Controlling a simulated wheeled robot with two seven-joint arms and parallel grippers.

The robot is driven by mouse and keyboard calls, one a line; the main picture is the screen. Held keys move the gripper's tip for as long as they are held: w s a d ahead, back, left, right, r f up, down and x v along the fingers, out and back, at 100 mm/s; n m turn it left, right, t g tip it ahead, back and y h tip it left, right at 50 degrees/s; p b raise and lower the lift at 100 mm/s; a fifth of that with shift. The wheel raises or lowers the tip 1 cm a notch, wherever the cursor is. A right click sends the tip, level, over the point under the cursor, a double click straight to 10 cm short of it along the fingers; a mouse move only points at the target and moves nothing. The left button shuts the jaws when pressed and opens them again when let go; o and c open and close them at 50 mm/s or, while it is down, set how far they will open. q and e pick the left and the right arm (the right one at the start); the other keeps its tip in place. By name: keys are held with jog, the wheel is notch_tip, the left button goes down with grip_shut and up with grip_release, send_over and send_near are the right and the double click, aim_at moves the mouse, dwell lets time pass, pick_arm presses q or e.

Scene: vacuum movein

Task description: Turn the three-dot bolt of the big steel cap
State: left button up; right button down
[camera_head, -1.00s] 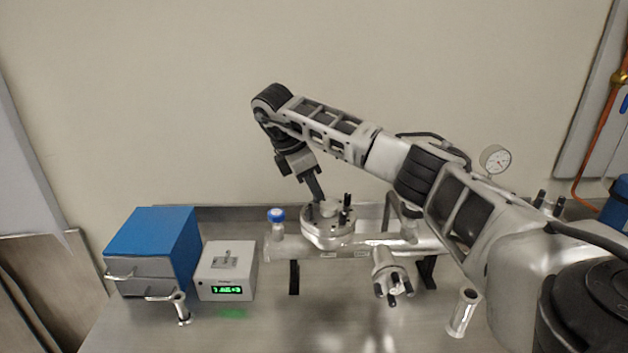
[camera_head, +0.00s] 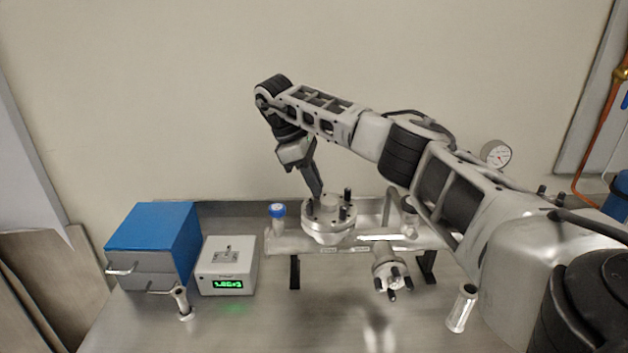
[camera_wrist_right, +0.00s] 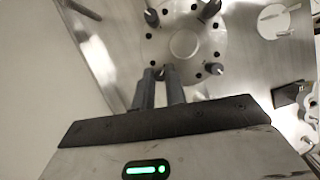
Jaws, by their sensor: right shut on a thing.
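The big steel cap (camera_head: 328,228) is a round flange on top of the steel pipe body, with several dark bolts standing up around its rim. It also shows in the right wrist view (camera_wrist_right: 184,44). My right gripper (camera_head: 318,195) reaches down to the rim of the cap from above left. In the right wrist view, my right gripper (camera_wrist_right: 160,74) is shut on a bolt at the near rim. The fingers mostly hide this bolt, and I cannot make out dot marks on any bolt. My left gripper is not in view.
A grey box with a green display (camera_head: 228,266) and a blue-topped box (camera_head: 155,245) stand at the left. A blue-capped port (camera_head: 277,211) is left of the cap. A smaller bolted flange (camera_head: 391,275) faces forward. A steel tube (camera_head: 462,308) stands front right.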

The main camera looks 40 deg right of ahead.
jog(key=c, duration=1.4)
grip_release()
jog(key=shift+c, duration=0.2)
jog(key=shift+r, duration=0.1)
jog(key=v, duration=1.2)
